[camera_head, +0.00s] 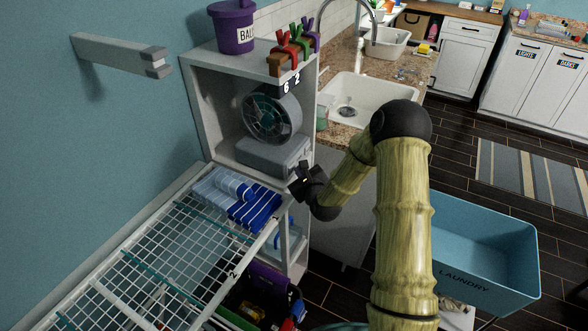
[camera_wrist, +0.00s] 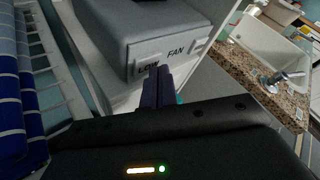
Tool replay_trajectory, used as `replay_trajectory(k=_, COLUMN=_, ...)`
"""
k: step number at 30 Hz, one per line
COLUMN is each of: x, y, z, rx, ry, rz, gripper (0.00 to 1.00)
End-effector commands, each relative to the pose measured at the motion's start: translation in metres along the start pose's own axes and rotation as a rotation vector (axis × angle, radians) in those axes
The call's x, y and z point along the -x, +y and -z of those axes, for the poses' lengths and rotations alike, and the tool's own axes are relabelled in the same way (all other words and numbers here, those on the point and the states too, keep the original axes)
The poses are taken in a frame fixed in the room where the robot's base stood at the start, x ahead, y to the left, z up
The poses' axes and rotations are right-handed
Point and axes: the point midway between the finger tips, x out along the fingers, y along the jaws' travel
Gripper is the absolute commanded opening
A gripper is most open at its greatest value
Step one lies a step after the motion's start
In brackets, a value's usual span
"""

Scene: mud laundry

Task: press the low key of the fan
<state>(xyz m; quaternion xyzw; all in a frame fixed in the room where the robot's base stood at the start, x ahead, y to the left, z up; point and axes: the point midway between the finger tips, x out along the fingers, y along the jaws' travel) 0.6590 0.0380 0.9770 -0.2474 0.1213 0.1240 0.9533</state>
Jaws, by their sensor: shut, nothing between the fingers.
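The fan (camera_head: 271,113) has a round dark grille and stands on a grey base (camera_head: 272,155) inside a grey cubby. In the wrist view the base (camera_wrist: 150,22) shows a pale front face marked FAN. The low key (camera_wrist: 148,68), labelled LOW, is at the left of that face; its lower right part is hidden behind my fingers. My gripper (camera_head: 296,171) is in front of the cubby, near the base. In the wrist view my gripper (camera_wrist: 158,80) is shut and empty, its tips overlapping the key's lower right edge. I cannot tell whether they touch it.
A wire drying rack (camera_head: 165,255) with folded blue towels (camera_head: 238,198) lies left of my gripper. A sink (camera_head: 365,100) in a granite counter is to the right. A blue laundry bin (camera_head: 480,255) stands on the floor at right. The cubby's side wall (camera_head: 308,125) is close.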

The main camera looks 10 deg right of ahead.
Motion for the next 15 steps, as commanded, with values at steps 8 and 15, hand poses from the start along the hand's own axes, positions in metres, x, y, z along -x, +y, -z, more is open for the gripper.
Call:
replay_trajectory(k=8, x=0.0037, y=0.0013, z=-0.0026, rx=-0.003, ry=-0.015, rz=-0.007, gripper=0.0)
replay_trajectory(k=15, x=0.0053, y=0.0005, z=0.0009, rx=-0.003, ry=-0.008, rz=-0.008, gripper=0.0)
